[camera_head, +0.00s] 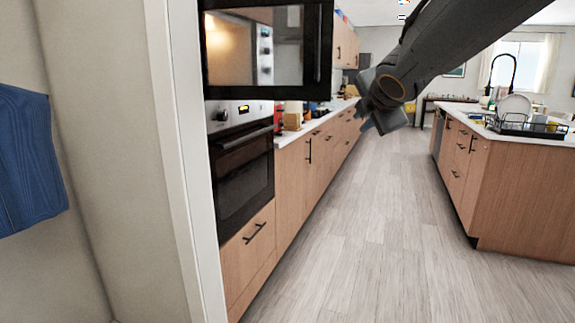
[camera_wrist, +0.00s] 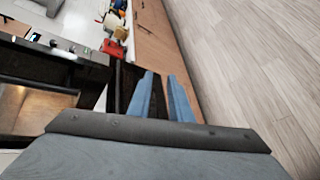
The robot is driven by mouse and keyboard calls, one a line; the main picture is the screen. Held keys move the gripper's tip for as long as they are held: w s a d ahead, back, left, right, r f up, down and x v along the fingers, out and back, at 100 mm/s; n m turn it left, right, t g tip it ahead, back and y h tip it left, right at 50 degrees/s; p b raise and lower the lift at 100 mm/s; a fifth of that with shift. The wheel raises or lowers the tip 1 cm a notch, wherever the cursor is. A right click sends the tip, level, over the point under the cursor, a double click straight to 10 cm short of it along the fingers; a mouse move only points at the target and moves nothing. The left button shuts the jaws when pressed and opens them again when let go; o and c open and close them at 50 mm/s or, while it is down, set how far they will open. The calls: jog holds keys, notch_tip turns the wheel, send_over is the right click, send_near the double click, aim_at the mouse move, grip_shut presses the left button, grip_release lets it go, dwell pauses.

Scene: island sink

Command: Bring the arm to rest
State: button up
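My arm (camera_head: 425,55) reaches in from the upper right of the head view and is bent over the aisle. My gripper (camera_wrist: 160,76) shows in the wrist view as two blue fingers with a gap between them. It is open and nothing shows between the fingers. In the head view the gripper is small and partly hidden by the arm's own links. No object of the place is seen touching it.
A built-in oven (camera_head: 243,165) and wooden drawers (camera_head: 300,160) line the left, with a red item (camera_wrist: 113,48) on the counter. A sink island (camera_head: 525,195) with a dish rack (camera_head: 530,125) stands right. A blue cloth (camera_head: 28,160) hangs at far left. The floor (camera_head: 370,240) between is clear.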

jog(key=s+d+f+m+g+h+p, duration=0.15)
jog(key=s+f+m+g, duration=0.25)
jog(key=s+f+m, duration=0.4)
jog(key=s+d+f+m+g+p, duration=0.25)
jog(key=s+f+m, duration=0.35)
jog(key=f, duration=0.5)
jog(key=s+a+f+m+g+y, duration=0.1)
jog(key=s+f+m+g, duration=0.2)
jog(key=s, duration=0.6)
jog(key=s+a+f+m+g+p, duration=0.1)
jog(key=s+a+f+m+g, duration=0.1)
jog(key=s+f+m, duration=0.3)
jog(key=s+g, duration=0.1)
jog(key=s, duration=0.3)
jog(key=shift+s+a+f+m+y+p, duration=0.2)
jog(key=shift+s+f+m+y+p, duration=0.1)
jog(key=shift+m+y, duration=0.1)
jog(key=shift+w, duration=0.15)
